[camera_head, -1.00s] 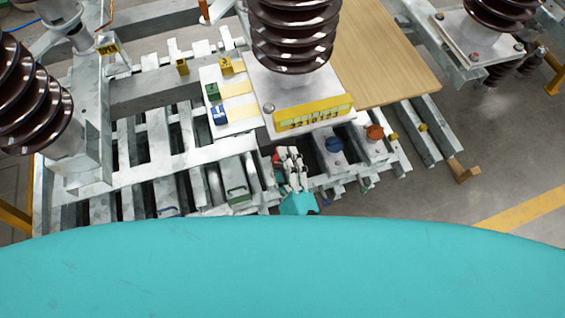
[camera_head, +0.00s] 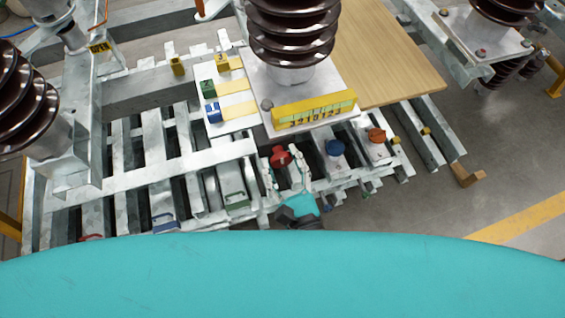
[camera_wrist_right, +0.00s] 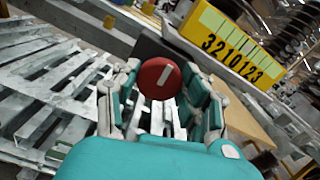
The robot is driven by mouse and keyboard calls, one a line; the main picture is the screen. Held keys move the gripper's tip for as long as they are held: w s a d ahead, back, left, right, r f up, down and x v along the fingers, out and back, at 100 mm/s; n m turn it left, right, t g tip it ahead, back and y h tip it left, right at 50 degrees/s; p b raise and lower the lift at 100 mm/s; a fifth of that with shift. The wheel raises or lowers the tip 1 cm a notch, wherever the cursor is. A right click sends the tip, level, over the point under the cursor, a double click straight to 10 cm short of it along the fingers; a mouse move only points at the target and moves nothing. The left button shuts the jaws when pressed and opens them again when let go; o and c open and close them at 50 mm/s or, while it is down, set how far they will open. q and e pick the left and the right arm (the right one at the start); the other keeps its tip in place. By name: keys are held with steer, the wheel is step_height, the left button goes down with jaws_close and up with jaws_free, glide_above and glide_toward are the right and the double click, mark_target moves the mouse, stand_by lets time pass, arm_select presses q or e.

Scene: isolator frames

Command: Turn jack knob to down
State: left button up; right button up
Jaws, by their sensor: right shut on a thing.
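A round red knob (camera_head: 280,155) with a short white mark sits on the grey metal frame, in front of the yellow scale block. It also shows in the right wrist view (camera_wrist_right: 160,79), where the white mark slants up to the right. My right gripper (camera_head: 285,168) has one finger on each side of the red knob and is shut on it. In the right wrist view the knob is between the two fingers (camera_wrist_right: 160,92). My left gripper is not in view.
The yellow scale block (camera_head: 315,108) and a brown ribbed insulator (camera_head: 292,30) stand just behind the red knob. A wooden board (camera_head: 385,60) lies at the back right.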

steer(key=shift+f+m, duration=0.1)
steer(key=shift+m, duration=0.3)
steer(key=o, duration=1.2)
steer(key=v, duration=1.2)
